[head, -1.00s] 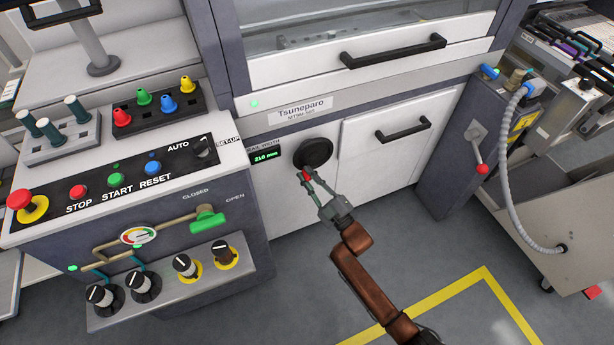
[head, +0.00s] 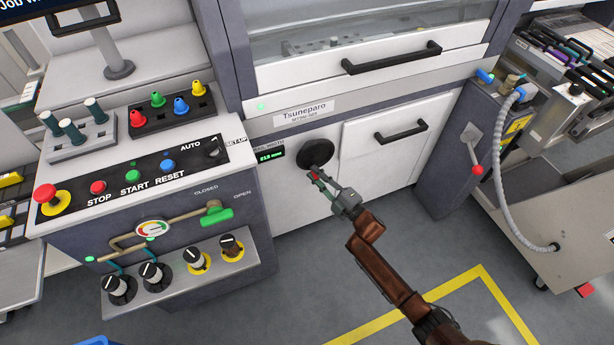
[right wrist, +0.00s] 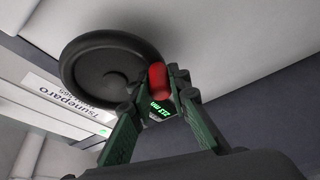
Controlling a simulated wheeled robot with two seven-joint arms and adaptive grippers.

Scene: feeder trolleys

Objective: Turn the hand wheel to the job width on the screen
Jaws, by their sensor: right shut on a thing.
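The black round hand wheel (head: 315,152) is on the white machine front, beside the green-lit width display (head: 270,155). The display seems to read 213 mm, though its digits are small and blurred. My right gripper (head: 318,177) is shut on the wheel's red handle, at the lower rim of the wheel. In the right wrist view the dark wheel (right wrist: 100,72) fills the upper left, and the red handle (right wrist: 157,78) sits between the green fingers. The screen (head: 70,10) is cut off at the top left; only part of "Job W…" shows. My left gripper is out of view.
The control panel (head: 225,150) with buttons and knobs stands left of the wheel. A drawer with a black handle (head: 400,132) is to the right. A lever with a red knob (head: 477,169) and a grey hose are further right. Floor in front is clear.

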